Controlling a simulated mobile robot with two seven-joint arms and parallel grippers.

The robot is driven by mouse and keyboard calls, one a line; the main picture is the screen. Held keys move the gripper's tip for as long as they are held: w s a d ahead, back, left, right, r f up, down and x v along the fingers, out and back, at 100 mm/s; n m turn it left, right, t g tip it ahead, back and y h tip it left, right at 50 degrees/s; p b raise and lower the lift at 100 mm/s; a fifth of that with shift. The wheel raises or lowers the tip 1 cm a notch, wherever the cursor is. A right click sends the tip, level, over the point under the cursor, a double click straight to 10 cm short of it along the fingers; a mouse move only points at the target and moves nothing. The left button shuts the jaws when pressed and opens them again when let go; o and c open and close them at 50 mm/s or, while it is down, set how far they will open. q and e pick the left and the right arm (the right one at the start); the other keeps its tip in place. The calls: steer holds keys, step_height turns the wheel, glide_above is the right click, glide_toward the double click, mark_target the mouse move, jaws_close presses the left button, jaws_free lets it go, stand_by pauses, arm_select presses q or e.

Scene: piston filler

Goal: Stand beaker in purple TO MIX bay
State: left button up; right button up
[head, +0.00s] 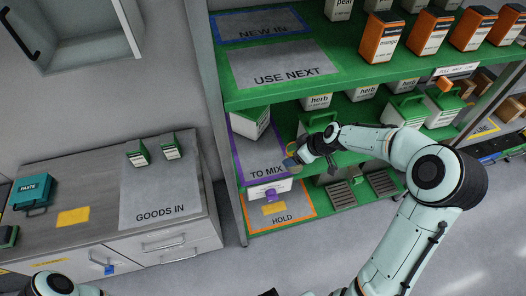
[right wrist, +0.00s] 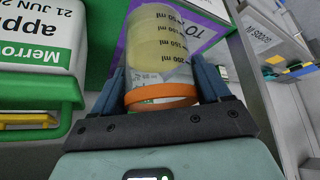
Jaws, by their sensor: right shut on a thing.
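The clear beaker (right wrist: 165,55), with ml marks, pale yellow contents and an orange band (right wrist: 160,95), is between the blue fingers of my right gripper (right wrist: 163,90). In the head view my right gripper (head: 291,162) is at the front of the purple-edged TO MIX bay (head: 264,172), near its right side; the beaker is small and partly hidden there. The bay's label and purple edge (right wrist: 122,48) also show behind the beaker in the right wrist view. I cannot tell whether the beaker touches the shelf. My left gripper is out of view.
A green and white carton (head: 250,122) stands at the back of the TO MIX bay; a similar one (right wrist: 38,60) is close left in the wrist view. The HOLD bay (head: 283,220) is below, USE NEXT (head: 285,66) above. Herb cartons (head: 318,101) stand to the right.

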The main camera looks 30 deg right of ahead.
steer(key=w+a+p, duration=0.2)
steer(key=w+a, duration=0.4)
steer(key=w, duration=0.4)
steer(key=f, duration=0.6)
steer(key=shift+w+a+f, duration=0.1)
steer(key=shift+a+f, duration=0.1)
steer(key=shift+f, duration=0.05)
steer(key=shift+w+f, duration=0.15)
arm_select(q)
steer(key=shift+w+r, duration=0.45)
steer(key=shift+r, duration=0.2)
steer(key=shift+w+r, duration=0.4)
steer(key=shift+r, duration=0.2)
arm_select(e)
steer(key=shift+f, duration=0.1)
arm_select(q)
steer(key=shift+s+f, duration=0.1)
arm_select(e)
steer(key=shift+f, duration=0.2)
steer(key=o, duration=1.2)
